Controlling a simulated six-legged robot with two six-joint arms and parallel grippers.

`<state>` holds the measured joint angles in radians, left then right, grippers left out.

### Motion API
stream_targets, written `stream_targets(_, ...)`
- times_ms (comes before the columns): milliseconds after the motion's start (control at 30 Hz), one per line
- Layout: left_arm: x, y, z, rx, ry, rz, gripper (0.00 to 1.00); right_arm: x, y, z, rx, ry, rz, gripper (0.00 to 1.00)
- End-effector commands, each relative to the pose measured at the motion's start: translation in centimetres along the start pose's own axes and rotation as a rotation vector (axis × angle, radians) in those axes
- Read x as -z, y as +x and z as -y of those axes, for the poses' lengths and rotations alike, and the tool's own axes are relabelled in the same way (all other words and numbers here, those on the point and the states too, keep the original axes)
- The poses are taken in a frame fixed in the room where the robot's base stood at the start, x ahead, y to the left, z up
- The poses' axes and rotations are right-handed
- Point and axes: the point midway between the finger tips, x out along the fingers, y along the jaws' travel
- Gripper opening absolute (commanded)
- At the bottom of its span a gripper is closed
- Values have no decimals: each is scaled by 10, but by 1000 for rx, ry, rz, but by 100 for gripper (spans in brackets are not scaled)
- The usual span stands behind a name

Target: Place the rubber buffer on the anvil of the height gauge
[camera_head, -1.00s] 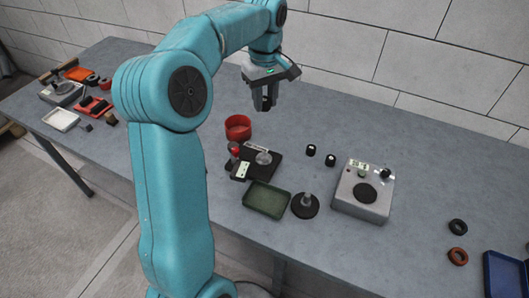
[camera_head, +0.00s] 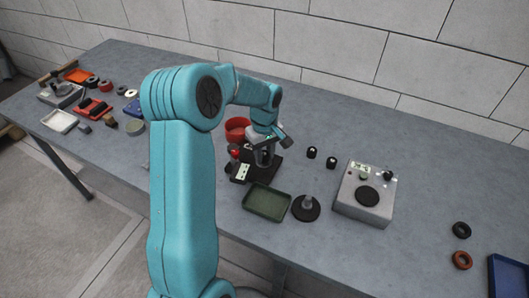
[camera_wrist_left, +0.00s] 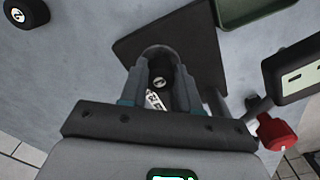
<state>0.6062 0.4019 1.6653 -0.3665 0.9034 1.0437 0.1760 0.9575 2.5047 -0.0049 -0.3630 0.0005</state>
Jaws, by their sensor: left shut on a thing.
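The height gauge (camera_head: 238,172) has a black base, a white readout and a red knob. It also shows in the left wrist view, with its black base plate (camera_wrist_left: 205,45), readout body (camera_wrist_left: 295,72) and red knob (camera_wrist_left: 275,131). My left gripper (camera_head: 264,156) is over the gauge base, pointing down, and hides the anvil area. In the left wrist view its fingers are closed around a small black rubber buffer (camera_wrist_left: 160,83) with a white mark on top. I cannot tell whether the buffer touches the anvil. My right gripper is out of view.
Two black cylinders (camera_head: 311,152) (camera_head: 331,162) stand right of the gauge. A red bowl (camera_head: 237,127) is behind it, a green tray (camera_head: 266,202) in front. A black round stand (camera_head: 306,208) and a grey instrument box (camera_head: 364,195) are to the right.

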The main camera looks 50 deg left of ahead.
Motion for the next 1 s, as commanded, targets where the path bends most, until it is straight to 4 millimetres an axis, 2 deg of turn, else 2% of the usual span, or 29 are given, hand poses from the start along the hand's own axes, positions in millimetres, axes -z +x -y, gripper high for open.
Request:
stream_targets(367,0,6,0,0,1,0,2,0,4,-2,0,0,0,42)
stream_targets(400,0,4,0,0,0,0,41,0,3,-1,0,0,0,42)
stream_targets(467,0,4,0,0,1,0,57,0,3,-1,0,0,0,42)
stream_targets(767,0,2,0,0,1,0,57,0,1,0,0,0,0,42)
stream_targets(867,0,-6,-1,-3,0,-2,57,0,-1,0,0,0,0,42)
stream_targets(1000,0,-35,-1,-6,2,-4,57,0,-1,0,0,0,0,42)
